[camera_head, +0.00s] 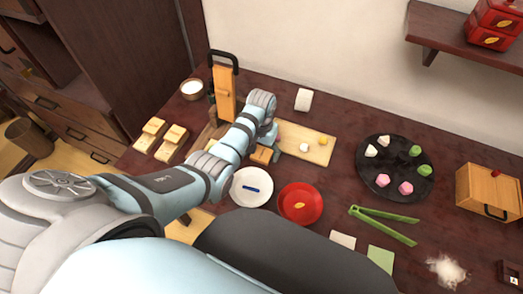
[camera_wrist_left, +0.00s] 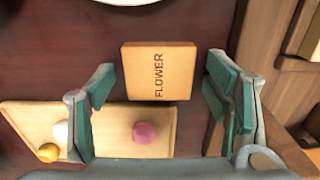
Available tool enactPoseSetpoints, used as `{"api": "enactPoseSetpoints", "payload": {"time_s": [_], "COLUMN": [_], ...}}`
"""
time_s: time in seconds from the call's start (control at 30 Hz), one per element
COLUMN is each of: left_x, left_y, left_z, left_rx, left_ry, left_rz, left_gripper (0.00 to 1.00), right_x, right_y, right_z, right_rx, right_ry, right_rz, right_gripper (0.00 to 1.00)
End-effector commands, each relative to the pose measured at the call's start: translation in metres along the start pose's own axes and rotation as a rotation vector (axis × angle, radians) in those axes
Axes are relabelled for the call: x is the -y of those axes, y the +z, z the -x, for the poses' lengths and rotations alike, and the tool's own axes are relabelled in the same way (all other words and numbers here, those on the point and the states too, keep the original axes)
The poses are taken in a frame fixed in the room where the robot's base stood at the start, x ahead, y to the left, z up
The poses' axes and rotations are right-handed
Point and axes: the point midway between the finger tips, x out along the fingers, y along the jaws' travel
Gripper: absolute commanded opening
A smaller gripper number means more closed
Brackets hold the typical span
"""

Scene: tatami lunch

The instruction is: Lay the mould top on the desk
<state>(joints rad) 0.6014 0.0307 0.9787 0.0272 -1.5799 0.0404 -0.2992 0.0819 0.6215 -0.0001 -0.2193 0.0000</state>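A light wooden block marked FLOWER (camera_wrist_left: 159,72), which looks like the mould top, shows in the left wrist view beside a pale board (camera_wrist_left: 30,120). My left gripper (camera_wrist_left: 160,85) is open above it. The block appears between the spread fingers, with a gap on each side. In the head view the block (camera_head: 261,155) is partly hidden by my left gripper (camera_head: 270,148), at the near edge of the board (camera_head: 320,155). A pink sweet (camera_wrist_left: 144,132), a white one and a yellow one lie on the board. My right gripper does not show.
Two pale moulds (camera_head: 173,138) lie at the left. A tall wooden box with a black handle (camera_head: 224,90) stands behind my arm.

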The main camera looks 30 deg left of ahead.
Motion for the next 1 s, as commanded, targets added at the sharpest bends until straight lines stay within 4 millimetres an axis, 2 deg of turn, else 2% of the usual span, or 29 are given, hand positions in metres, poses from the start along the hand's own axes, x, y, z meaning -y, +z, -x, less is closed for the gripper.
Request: {"api": "enactPoseSetpoints", "payload": {"time_s": [0.23, 0.33, 0.47, 0.6, 0.7, 0.83, 1.0], "left_x": [0.0, 0.0, 0.0, 0.0, 0.0, 0.0, 0.0], "left_y": [0.0, -0.001, -0.001, -0.001, -0.001, 0.0, 0.0], "left_z": [0.001, 0.009, 0.038, 0.08, 0.104, 0.12, 0.123], "left_rx": [0.0, -0.002, -0.004, -0.004, -0.003, 0.0, 0.0], "left_ry": [0.0, 0.0, 0.0, 0.0, 0.0, 0.0, 0.0], "left_rz": [0.0, 0.0, 0.0, 0.0, 0.0, 0.0, 0.0], "left_gripper": [0.73, 0.73, 0.73, 0.73, 0.73, 0.73, 0.73], "right_x": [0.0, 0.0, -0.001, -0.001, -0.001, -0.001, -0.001], "right_y": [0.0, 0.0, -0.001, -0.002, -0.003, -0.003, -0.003], "right_z": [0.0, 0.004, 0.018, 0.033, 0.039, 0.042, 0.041], "right_rx": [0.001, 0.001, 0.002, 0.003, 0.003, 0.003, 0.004], "right_ry": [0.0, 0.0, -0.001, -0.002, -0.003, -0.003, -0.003], "right_rz": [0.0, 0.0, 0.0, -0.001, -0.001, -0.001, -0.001], "right_gripper": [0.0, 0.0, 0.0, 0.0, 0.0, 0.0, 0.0]}}
